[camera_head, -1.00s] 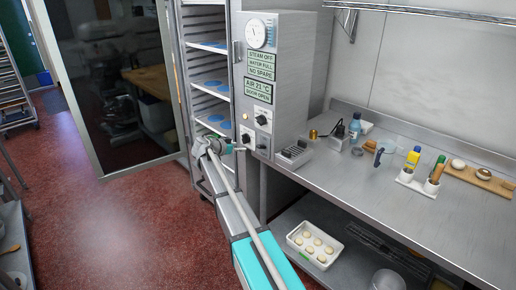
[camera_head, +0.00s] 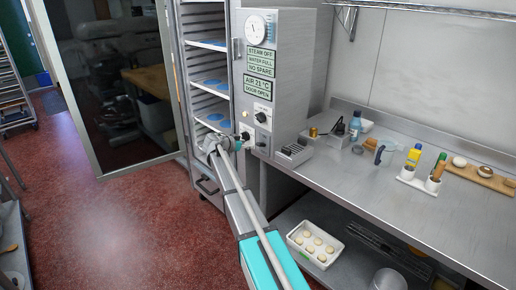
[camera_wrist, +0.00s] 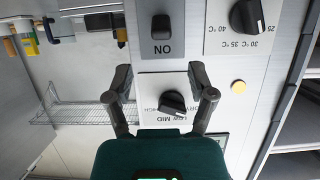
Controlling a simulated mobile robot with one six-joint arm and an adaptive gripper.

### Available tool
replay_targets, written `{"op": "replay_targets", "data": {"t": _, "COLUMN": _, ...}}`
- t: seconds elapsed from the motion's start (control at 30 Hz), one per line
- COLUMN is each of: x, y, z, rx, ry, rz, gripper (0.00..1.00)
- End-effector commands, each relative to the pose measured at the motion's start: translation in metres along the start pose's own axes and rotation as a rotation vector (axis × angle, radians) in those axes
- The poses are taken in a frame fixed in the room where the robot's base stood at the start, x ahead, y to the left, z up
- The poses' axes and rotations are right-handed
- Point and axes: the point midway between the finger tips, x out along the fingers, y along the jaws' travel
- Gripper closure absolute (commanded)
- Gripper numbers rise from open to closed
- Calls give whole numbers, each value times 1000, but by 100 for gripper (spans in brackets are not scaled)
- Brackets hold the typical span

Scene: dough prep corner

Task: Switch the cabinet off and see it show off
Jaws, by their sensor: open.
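The cabinet (camera_head: 292,82) is a tall steel unit with a front control panel. Its signs read STEAM OFF, WATER FULL, NO SPARE, and AIR 21 °C, DOOR OPEN (camera_head: 257,88). In the wrist view, which is upside down, a dark rocker switch (camera_wrist: 161,27) sits above a label reading ON. A LOW MID dial (camera_wrist: 172,103) lies between my fingers in the picture; contact cannot be told. A temperature dial (camera_wrist: 249,16) and an amber light (camera_wrist: 238,87) are to the right. My gripper (camera_wrist: 160,80) is open and empty, facing the panel; it also shows in the head view (camera_head: 238,144).
The glass door (camera_head: 115,85) stands open at left, beside racks with blue discs. A steel counter (camera_head: 400,210) to the right holds a block with slots (camera_head: 293,154), bottles and a wooden board. A tray of dough balls (camera_head: 315,245) sits on the lower shelf.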

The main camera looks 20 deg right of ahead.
Motion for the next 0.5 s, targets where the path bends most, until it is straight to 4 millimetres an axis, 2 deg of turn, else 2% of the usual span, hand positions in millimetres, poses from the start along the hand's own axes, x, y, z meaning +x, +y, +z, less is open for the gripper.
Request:
{"op": "replay_targets", "data": {"t": 0.03, "x": 11, "y": -1, "z": 2, "rx": 1, "ry": 0, "rz": 2, "gripper": 29}}
{"op": "replay_targets", "data": {"t": 0.2, "x": 37, "y": -1, "z": 2, "rx": 1, "ry": 0, "rz": 1, "gripper": 29}}
{"op": "replay_targets", "data": {"t": 0.5, "x": 74, "y": -1, "z": 1, "rx": 0, "ry": 0, "rz": 1, "gripper": 29}}
